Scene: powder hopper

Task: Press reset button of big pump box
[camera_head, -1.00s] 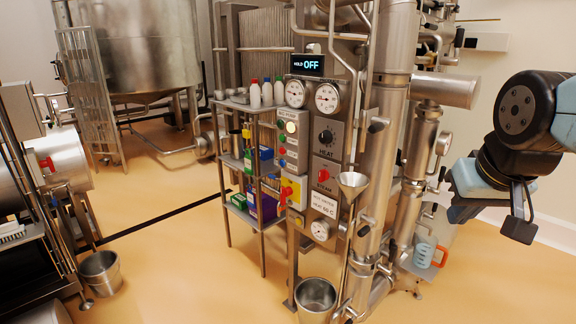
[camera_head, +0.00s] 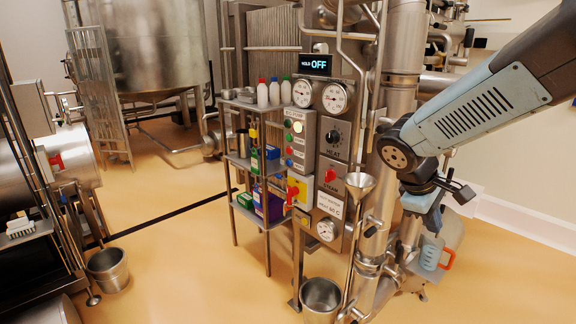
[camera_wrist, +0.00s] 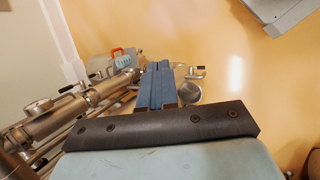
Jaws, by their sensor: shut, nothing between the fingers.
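A grey control box (camera_head: 299,140) with several coloured buttons and a label too small to read surely is on the steel panel in the head view. Which button is reset cannot be told. Below it is a yellow plate with a red switch (camera_head: 294,192). My gripper (camera_head: 433,220) is at the right, pointing down, well apart from the box, with the funnel and pipes between them in the picture. In the wrist view its blue fingers (camera_wrist: 157,84) are together and empty. The box does not show clearly in the wrist view.
A steel funnel (camera_head: 359,184) and thick vertical pipes stand right of the panel. A shelf rack (camera_head: 243,163) with bottles and cartons is at its left. A steel bucket (camera_head: 320,296) stands in front. Open floor lies left and right.

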